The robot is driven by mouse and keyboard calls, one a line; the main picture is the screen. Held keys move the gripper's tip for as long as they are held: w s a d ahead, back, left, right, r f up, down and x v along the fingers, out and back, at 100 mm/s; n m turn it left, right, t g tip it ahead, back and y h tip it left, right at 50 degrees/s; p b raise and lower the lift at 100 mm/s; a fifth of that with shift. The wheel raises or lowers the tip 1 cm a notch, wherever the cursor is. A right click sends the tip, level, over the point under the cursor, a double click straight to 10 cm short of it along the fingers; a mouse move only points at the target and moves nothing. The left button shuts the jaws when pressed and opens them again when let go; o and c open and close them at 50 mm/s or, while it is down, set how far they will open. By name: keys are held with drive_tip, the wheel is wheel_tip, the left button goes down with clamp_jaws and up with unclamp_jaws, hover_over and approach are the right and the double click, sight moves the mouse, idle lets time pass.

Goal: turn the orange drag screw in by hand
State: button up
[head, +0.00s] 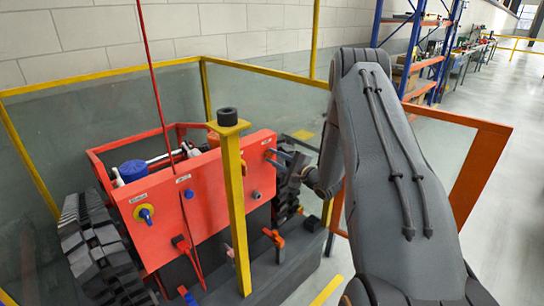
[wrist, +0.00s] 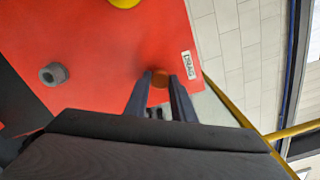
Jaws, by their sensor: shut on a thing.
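The orange drag screw (wrist: 160,79) is a small round orange head on the red panel (wrist: 95,50), beside a white label reading DRAG (wrist: 188,65). My gripper (wrist: 160,83) is shut on the screw, with one dark finger on each side of its head. The fingers hide part of the screw's sides. In the head view my gripper (head: 274,157) reaches the right end of the red panel (head: 200,195) from the right. The screw itself is too small and covered to make out there.
A grey round knob (wrist: 54,74) sits on the panel to the left of the screw. A yellow post (head: 236,210) stands in front of the panel. A dark track (head: 98,250) lies at the left. Yellow-railed clear guards (head: 100,75) surround the machine.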

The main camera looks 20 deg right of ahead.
drive_tip(key=m, duration=0.5)
drive_tip(key=shift+p, duration=0.3)
drive_tip(key=shift+f, duration=0.1)
drive_tip(key=o, duration=0.9)
drive_tip(key=shift+c, duration=0.2)
